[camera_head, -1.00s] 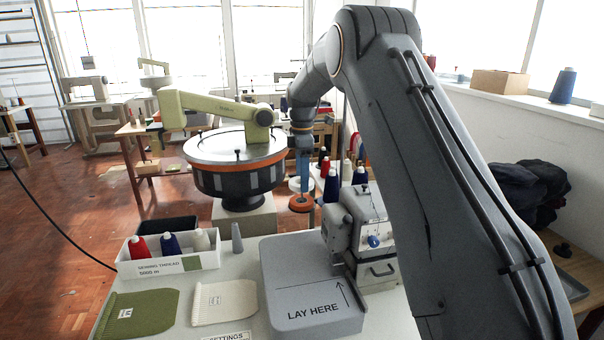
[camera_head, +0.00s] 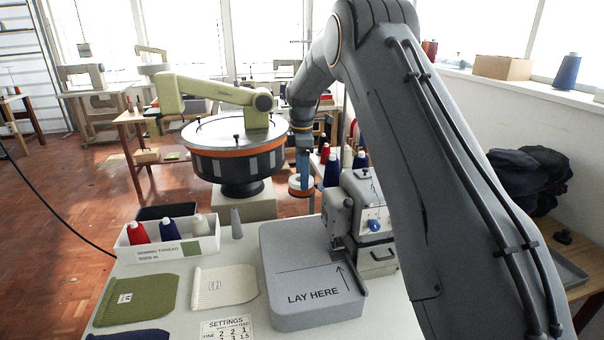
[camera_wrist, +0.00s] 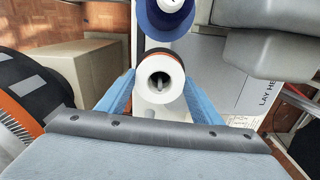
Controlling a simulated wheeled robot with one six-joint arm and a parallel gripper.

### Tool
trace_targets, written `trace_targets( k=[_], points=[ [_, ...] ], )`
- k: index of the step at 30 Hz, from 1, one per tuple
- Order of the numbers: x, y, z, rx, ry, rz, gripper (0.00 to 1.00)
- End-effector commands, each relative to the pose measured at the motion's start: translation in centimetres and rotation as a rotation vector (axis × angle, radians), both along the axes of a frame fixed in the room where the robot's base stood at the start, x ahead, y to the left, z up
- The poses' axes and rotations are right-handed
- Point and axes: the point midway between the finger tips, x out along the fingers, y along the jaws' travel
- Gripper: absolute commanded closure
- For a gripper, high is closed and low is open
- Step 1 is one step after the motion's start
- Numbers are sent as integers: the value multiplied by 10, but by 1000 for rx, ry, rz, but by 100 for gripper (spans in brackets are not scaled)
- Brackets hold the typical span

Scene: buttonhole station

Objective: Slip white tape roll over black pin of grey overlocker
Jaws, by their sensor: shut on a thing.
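My gripper (camera_head: 303,176) is shut on the white tape roll, with its blue fingers on either side. In the wrist view the white roll (camera_wrist: 149,95) lies between the fingertips, its open hole facing me. A small grey-dark tip (camera_wrist: 159,79), possibly the pin, shows inside the hole. A dark and orange rim (camera_wrist: 160,55) shows just beyond the roll; I cannot tell whether it is a separate roll. In the head view the white roll (camera_head: 296,184) is at the fingertips, left of the grey overlocker (camera_head: 349,225). The pin's lower part is hidden.
A blue thread cone (camera_wrist: 166,14) stands close beyond the roll. A round turntable machine (camera_head: 235,165) is to the left. A grey pad marked LAY HERE (camera_head: 290,250) and a white thread box (camera_head: 200,245) lie in front. My arm hides part of the overlocker's right side.

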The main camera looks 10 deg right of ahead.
Motion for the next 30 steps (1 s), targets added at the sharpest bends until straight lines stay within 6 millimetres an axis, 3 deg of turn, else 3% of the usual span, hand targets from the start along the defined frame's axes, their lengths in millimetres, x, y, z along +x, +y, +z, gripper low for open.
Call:
trace_targets(
  k=[6,7,11,21,30],
  points=[
    [0,0,0,0,0,0,62],
    [0,0,0,0,0,0,37],
    [0,0,0,0,0,0,19],
    [1,0,4,0,-2,0,19],
    [1,0,48,0,-3,0,19]
  ],
)
